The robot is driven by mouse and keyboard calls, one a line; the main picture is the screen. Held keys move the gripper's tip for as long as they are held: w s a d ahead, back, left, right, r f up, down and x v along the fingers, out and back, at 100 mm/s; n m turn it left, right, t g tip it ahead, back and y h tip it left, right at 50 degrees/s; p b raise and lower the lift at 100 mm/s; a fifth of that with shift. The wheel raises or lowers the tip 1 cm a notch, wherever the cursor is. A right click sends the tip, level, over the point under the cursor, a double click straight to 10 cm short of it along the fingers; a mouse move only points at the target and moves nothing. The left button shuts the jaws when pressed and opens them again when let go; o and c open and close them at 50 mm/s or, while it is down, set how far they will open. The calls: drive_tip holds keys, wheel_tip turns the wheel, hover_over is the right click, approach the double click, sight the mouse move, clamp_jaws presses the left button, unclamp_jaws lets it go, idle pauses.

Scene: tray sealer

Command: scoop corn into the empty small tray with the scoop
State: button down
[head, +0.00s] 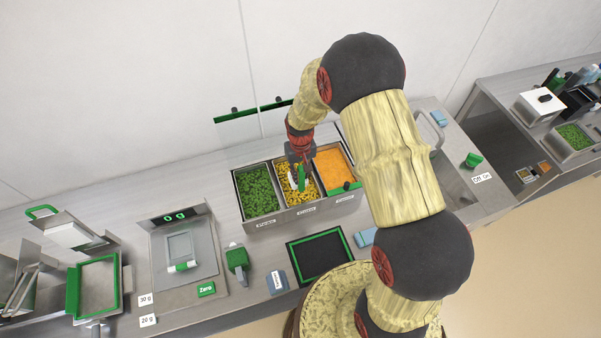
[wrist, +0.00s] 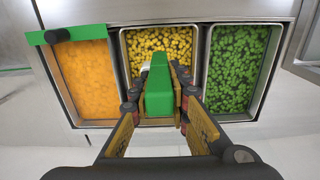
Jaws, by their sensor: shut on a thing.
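My gripper (head: 301,160) is over the middle bin of yellow corn (head: 287,192). It is shut on the green handle of the scoop (head: 302,181). In the wrist view the fingers of my gripper (wrist: 160,101) stand on either side of the green scoop handle (wrist: 159,88). A whitish part of the scoop shows at the corn beyond the handle; how deep it sits is hidden. A small pale tray (head: 180,247) appears to lie on the scale (head: 158,273), which reads 0 g; its inside looks empty.
Peas (head: 258,190) fill the bin left of the corn and orange carrot (head: 336,167) the bin on the right. Another green-handled tool (head: 237,259) lies beside the scale. A black mat with a green border (head: 320,257) lies in front of the bins.

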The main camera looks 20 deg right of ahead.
drive_tip(key=shift+f+b, duration=2.8)
drive_tip(key=shift+f, duration=1.85)
drive_tip(key=shift+r, duration=0.15)
drive_tip(key=shift+r+p, duration=3.4)
drive_tip(key=shift+r, duration=2.05)
drive_tip(key=shift+f, duration=0.1)
